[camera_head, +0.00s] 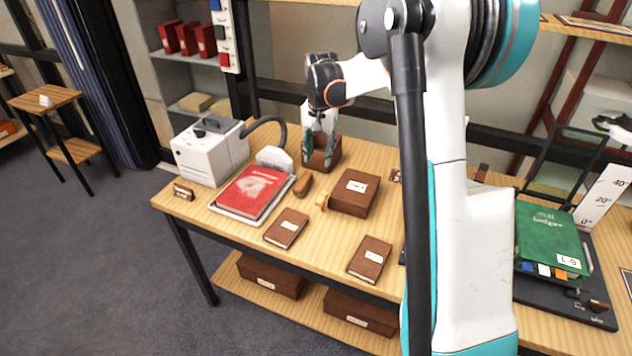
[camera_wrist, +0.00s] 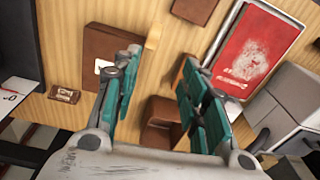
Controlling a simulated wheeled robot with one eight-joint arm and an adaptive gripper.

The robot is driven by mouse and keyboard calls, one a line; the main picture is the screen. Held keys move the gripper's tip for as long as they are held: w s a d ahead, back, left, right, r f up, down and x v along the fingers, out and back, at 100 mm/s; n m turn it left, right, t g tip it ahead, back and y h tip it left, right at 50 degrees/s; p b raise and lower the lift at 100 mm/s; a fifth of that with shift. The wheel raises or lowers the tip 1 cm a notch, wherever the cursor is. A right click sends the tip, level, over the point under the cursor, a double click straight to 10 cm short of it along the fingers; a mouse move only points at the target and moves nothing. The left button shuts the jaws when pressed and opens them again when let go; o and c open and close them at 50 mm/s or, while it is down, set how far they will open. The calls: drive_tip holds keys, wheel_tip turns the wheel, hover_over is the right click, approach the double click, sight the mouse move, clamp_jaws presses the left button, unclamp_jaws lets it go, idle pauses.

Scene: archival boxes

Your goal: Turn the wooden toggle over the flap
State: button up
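A brown box (camera_head: 357,190) with a white label lies on the wooden table. A pale wooden toggle (camera_head: 322,201) stands out at its left edge. In the wrist view the box (camera_wrist: 107,46) is at upper left, partly behind a finger, and the toggle (camera_wrist: 152,42) is at its right edge. I cannot make out the flap separately. My gripper (camera_head: 320,150) points down behind and apart from the box, in front of a brown holder (camera_head: 333,155). In the wrist view my gripper (camera_wrist: 160,78) is open, with nothing between its fingers.
A small brown piece (camera_head: 303,185) lies left of the toggle. A red book (camera_head: 252,190) on a tray and a white machine (camera_head: 210,150) are farther left. Two small brown books (camera_head: 286,228) (camera_head: 370,259) lie in front. A green ledger (camera_head: 550,240) is at right.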

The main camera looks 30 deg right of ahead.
sight(324, 193)
drive_tip(key=shift+m+g, duration=0.4)
drive_tip(key=shift+m, duration=0.1)
drive_tip(key=d+f+b, duration=0.1)
drive_tip(key=f, duration=0.4)
drive_tip(key=w+f+b, duration=0.1)
drive_tip(key=f, duration=0.5)
drive_tip(key=d+f+b, duration=0.1)
drive_tip(key=f, duration=0.5)
drive_tip(key=shift+w+d, duration=0.15)
drive_tip(key=shift+d, duration=0.15)
drive_tip(key=shift+r, duration=0.1)
clamp_jaws()
